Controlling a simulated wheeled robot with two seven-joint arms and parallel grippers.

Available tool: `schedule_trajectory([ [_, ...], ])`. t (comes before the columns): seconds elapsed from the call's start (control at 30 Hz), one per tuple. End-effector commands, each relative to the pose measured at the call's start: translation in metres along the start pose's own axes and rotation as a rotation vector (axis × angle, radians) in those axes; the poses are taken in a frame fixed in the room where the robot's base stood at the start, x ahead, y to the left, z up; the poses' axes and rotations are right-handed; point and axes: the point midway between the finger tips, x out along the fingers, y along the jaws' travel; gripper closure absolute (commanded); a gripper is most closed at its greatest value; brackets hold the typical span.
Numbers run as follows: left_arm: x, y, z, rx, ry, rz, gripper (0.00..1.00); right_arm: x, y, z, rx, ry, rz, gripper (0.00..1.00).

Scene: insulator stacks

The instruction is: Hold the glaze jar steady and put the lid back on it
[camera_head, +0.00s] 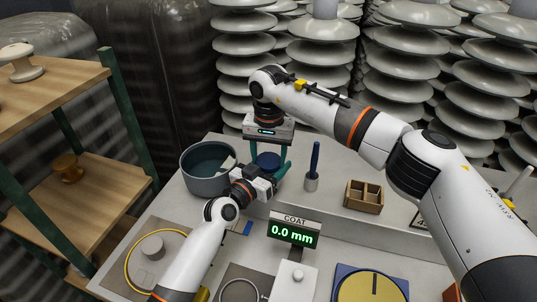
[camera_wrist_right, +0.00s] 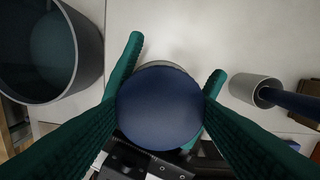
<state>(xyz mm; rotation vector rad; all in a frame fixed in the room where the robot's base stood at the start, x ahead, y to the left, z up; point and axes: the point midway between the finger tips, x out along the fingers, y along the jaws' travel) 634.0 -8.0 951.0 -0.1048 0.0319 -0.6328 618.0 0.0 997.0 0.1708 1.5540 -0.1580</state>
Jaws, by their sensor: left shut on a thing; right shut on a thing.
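The lid is a dark blue round disc (camera_wrist_right: 160,108), face-on in the right wrist view between my right gripper's green fingers. It also shows as a small blue shape (camera_head: 268,160) in the head view. My right gripper (camera_head: 269,158) points down and is shut on the lid. A pale rim of the glaze jar (camera_wrist_right: 162,66) shows just past the lid's edge; the rest of the jar is hidden. My left gripper (camera_head: 274,171) reaches in from below, shut around the jar. I cannot tell whether the lid touches the jar.
A grey pot (camera_head: 205,178) stands close to the left. A cup with a blue-handled tool (camera_head: 312,181) and a wooden divided box (camera_head: 363,197) stand to the right. A display reading 0.0 mm (camera_head: 293,231) is in front. Insulator stacks (camera_head: 322,55) rise behind.

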Motion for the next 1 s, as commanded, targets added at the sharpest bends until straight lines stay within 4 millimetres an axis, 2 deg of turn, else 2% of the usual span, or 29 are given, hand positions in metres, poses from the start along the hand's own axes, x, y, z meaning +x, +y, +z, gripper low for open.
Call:
schedule_trajectory([
  [0.03,-0.001,0.000,-0.008,-0.001,0.015,0.000,1.00,0.000,0.000,0.000,-0.001,0.000,0.000,0.40],
  [0.13,-0.001,0.000,-0.008,-0.001,0.015,0.000,1.00,0.000,0.000,0.000,-0.002,0.000,-0.001,0.24],
  [0.17,-0.001,0.000,-0.008,-0.001,0.015,0.000,1.00,0.000,0.000,0.000,-0.002,0.000,-0.001,0.22],
  [0.47,-0.001,0.000,-0.008,0.000,0.015,-0.001,1.00,-0.002,0.000,0.000,-0.003,-0.001,-0.001,0.22],
  [0.57,-0.001,0.000,-0.008,0.000,0.016,-0.001,1.00,-0.009,0.000,0.000,-0.004,-0.001,-0.001,0.22],
  [0.8,-0.001,0.000,-0.008,0.001,0.016,-0.001,1.00,-0.040,0.000,0.001,-0.003,-0.003,-0.001,0.22],
  [1.0,-0.001,0.000,-0.008,0.000,0.016,-0.001,1.00,-0.045,0.000,0.000,-0.004,0.000,-0.001,0.22],
])
